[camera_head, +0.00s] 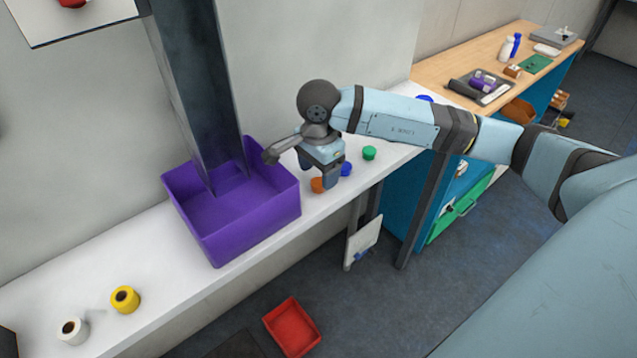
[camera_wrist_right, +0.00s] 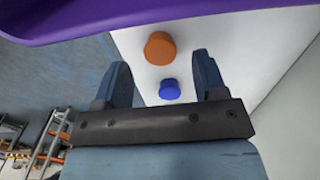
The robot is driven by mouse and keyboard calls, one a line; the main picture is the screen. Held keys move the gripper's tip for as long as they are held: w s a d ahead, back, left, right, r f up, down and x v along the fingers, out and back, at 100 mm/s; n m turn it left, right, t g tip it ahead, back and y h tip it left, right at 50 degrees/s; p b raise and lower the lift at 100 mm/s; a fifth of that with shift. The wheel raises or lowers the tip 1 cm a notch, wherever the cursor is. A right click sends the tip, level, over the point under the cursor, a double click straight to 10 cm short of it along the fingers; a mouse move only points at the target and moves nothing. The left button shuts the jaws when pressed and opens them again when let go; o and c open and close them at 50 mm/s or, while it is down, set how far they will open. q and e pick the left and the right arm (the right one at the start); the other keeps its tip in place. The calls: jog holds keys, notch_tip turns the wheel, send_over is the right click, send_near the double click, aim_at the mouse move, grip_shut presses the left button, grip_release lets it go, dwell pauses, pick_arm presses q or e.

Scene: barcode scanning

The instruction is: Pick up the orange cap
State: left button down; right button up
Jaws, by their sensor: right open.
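The orange cap (camera_head: 317,185) stands on the white shelf (camera_head: 175,284) to the right of the purple bin. It also shows in the right wrist view (camera_wrist_right: 160,48), just ahead of the space between the fingertips. My right gripper (camera_head: 322,178) is open and points down at the shelf beside the cap, partly covering it in the head view. Its two fingers (camera_wrist_right: 161,62) show apart with nothing gripped. A blue cap (camera_wrist_right: 169,90) appears between the fingers in the wrist view; it also shows in the head view (camera_head: 346,169). My left gripper is not in view.
The purple bin (camera_head: 257,236) stands close to the left of the gripper, with a dark upright column (camera_head: 198,90) at it. A green cap (camera_head: 369,153) lies to the right. Yellow (camera_head: 125,299) and white (camera_head: 72,330) rolls stand at the left. A red bin (camera_head: 291,326) is on the floor.

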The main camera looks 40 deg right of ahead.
aim_at(319, 182)
jog(key=shift+f, duration=1.5)
jog(key=c, duration=1)
